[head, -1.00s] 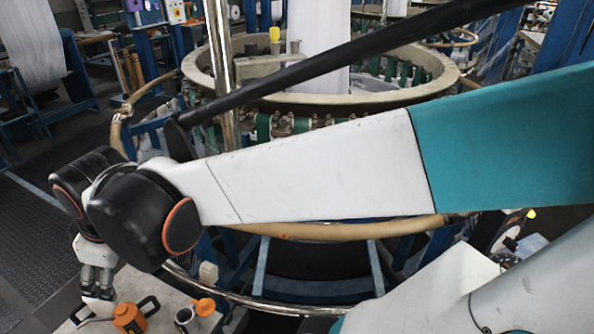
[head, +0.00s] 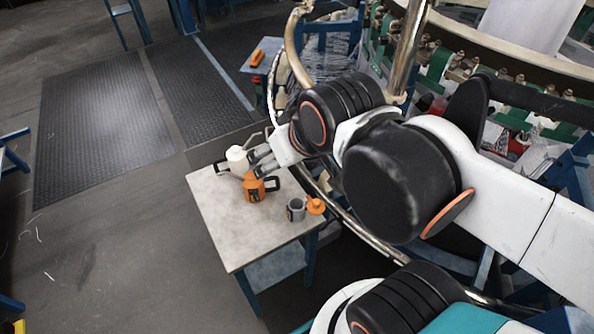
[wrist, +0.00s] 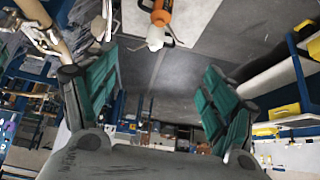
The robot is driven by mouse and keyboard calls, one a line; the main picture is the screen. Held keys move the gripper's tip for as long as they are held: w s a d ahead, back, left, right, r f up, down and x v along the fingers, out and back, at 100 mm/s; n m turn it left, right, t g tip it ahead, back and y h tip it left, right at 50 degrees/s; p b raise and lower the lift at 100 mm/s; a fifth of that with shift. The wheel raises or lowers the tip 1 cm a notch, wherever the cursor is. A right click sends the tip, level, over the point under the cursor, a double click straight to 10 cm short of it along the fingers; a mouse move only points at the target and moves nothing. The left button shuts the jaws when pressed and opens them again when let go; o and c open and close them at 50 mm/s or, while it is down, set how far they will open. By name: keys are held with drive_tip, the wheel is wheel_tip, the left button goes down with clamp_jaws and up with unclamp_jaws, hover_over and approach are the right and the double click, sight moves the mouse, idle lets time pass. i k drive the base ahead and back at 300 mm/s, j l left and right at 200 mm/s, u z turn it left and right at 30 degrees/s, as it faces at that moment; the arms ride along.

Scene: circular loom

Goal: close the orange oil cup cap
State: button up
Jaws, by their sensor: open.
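In the head view a grey cup (head: 296,210) stands near the right edge of a small table. Its orange cap (head: 315,205) is beside the rim on the right, and the cup's mouth looks uncovered. I cannot tell how the cap joins the cup. My gripper (head: 254,161) is over the table's far side, left of the cup and apart from it, close to the white and orange cans. In the wrist view my gripper (wrist: 160,75) shows two green-padded fingers spread wide with nothing between them. The cup and cap are not clearly visible in the wrist view.
The loom (head: 440,60) rises behind. The table's front is bare, and floor lies open to the left.

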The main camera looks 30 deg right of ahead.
sight(316, 207)
drive_tip(key=j+z, duration=0.35)
drive_tip(key=j, duration=0.3)
drive_tip(key=j+z, duration=0.35)
drive_tip(key=j, duration=0.3)
drive_tip(key=i+j+z, duration=0.05)
